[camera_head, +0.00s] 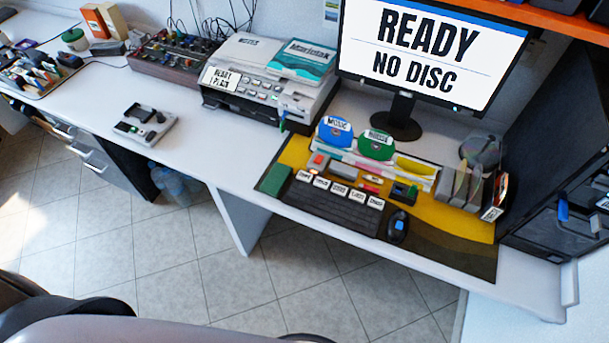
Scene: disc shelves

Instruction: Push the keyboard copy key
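The black keyboard (331,207) lies on a yellow and dark mat (455,222) near the front edge of the white desk. Several white labelled keys (339,190) stand in a row along its far edge. Their lettering is too small to read, so I cannot tell which is the copy key. Neither my left nor my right gripper is in view, and nothing covers the keyboard.
A black mouse (397,228) lies right of the keyboard, a green block (274,180) left. Behind stand blue and green discs and a monitor (433,45) reading "READY NO DISC". A printer-like machine (262,78) stands left. A dark cabinet (555,150) bounds the right.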

